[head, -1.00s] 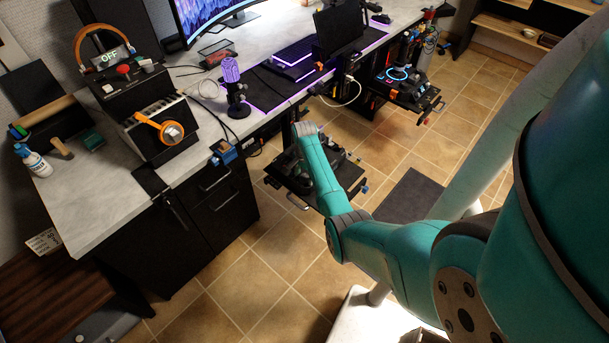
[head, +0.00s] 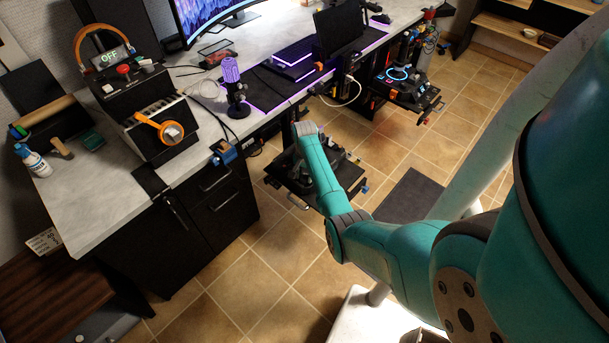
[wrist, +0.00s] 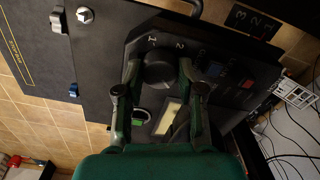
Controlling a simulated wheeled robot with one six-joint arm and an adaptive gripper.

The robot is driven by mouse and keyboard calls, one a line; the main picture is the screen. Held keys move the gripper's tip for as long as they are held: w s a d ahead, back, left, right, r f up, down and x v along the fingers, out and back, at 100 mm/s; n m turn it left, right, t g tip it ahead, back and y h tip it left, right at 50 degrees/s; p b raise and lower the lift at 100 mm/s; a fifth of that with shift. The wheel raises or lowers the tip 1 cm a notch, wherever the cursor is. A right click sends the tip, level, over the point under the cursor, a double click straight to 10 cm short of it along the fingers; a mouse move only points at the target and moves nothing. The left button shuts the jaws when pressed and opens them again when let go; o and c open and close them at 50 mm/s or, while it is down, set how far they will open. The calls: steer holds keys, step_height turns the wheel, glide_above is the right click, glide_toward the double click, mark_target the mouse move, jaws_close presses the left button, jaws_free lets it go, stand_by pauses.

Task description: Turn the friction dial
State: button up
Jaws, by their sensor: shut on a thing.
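In the wrist view a round black dial (wrist: 159,70) stands on a dark angled panel (wrist: 222,72) with white numbers, 1 and 2 among them, along its edge. I take it to be the friction dial. My gripper (wrist: 160,64) has one finger on each side of the dial and is shut on it. The lettering that would name the dial cannot be read. In the head view my teal arm reaches down over a black side tray (head: 345,178) beside the desk. My gripper and the dial are hidden there.
Loose cables (wrist: 285,145) hang at the right. The desk (head: 92,185) stands left of my arm. Tiled floor (head: 250,270) is open in front.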

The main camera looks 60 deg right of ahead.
mark_target(304, 176)
steer(key=n, duration=0.4)
steer(key=shift+n, duration=2.1)
steer(key=o, duration=1.1)
steer(key=shift+o, duration=0.2)
steer(key=shift+r, duration=0.1)
step_height(304, 176, up, 12)
